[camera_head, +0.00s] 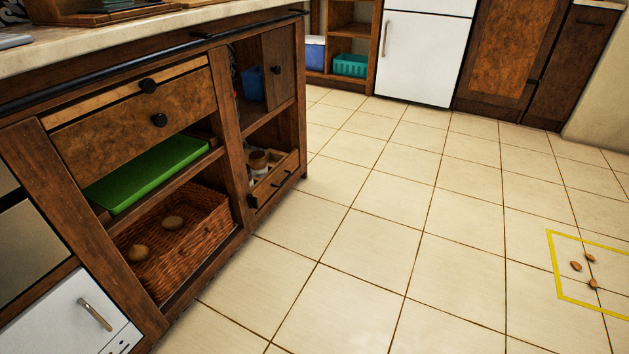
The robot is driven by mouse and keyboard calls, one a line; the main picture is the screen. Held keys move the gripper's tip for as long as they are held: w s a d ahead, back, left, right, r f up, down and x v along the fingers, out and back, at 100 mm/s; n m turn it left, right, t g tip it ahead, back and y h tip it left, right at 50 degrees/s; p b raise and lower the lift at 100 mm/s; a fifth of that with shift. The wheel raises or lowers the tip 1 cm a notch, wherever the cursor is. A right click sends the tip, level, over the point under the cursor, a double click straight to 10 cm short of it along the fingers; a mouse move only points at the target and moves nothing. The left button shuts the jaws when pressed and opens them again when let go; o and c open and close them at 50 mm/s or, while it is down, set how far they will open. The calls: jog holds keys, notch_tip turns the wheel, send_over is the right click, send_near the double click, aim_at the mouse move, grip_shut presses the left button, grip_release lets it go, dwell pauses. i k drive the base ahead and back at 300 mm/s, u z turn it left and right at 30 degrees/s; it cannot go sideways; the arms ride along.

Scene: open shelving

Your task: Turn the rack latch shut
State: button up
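No part that I can clearly tell to be the rack latch shows. The open wooden shelving unit (232,135) stands at the left under a pale worktop. Small black fittings show on it: two round knobs on its drawer (100,118), one dark knob (252,201) low by the right-hand bay, and one (277,70) on the upper right panel. I cannot tell whether any of these is the latch, or how it is turned. My gripper is not in view.
A green tray (150,172) and a wicker basket (185,245) with two brown lumps sit in the unit. A white front with a metal handle (95,314) is at lower left. The tiled floor is clear except for a yellow outline (556,265) around three small brown pieces.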

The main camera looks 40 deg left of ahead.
aim_at(253, 202)
jog(key=u, duration=0.4)
jog(key=i, duration=1.7)
jog(key=u, duration=1.2)
jog(key=i, duration=0.6)
jog(key=u, duration=0.35)
